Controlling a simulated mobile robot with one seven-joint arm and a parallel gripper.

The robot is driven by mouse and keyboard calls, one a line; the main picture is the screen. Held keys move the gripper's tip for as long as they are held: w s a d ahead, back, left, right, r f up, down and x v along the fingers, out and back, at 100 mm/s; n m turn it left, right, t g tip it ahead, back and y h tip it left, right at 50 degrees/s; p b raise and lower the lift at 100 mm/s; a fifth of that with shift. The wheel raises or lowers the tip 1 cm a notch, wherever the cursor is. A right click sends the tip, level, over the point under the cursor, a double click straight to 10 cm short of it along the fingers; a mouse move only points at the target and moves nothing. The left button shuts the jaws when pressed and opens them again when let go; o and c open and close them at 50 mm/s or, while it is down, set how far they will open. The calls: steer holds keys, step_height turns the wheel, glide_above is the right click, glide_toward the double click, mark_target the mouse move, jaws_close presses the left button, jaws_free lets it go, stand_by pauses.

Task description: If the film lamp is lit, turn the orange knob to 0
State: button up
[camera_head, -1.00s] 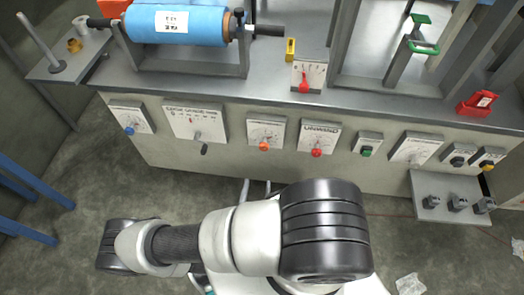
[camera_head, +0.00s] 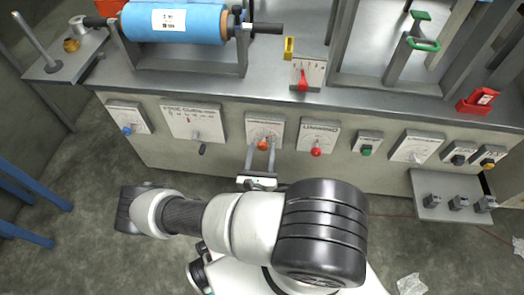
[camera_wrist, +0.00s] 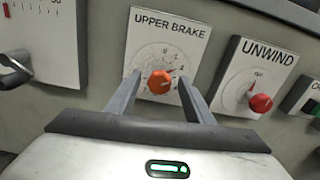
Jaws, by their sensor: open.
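The orange knob (camera_head: 263,145) sits on a white dial plate on the machine's front face. In the wrist view the orange knob (camera_wrist: 160,82) is on the plate labelled UPPER BRAKE (camera_wrist: 164,28), with small scale marks above and to its right. Its exact setting is too small to read. My gripper (camera_head: 262,148) is open, pointing at the plate. In the wrist view the fingers of my gripper (camera_wrist: 159,80) stand left and right of the knob, with gaps visible; I see no contact. I cannot make out a film lamp, lit or unlit, in either view.
A red knob (camera_wrist: 261,103) on the UNWIND plate (camera_wrist: 250,85) is close on the right. On the left is the plate with a dark lever (camera_head: 203,149). A blue film roll (camera_head: 178,23) lies above on the machine. A small shelf (camera_head: 450,205) juts out at lower right.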

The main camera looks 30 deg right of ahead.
steer(key=c, duration=1.1)
steer(key=shift+o, duration=0.3)
steer(key=shift+n, duration=0.4)
steer(key=n, duration=0.5)
steer(key=shift+a+n, duration=0.1)
steer(key=shift+n, duration=0.2)
steer(key=n+b, duration=0.1)
steer(key=n, duration=0.4)
steer(key=shift+f, duration=0.1)
steer(key=shift+n, duration=0.4)
steer(key=o, duration=1)
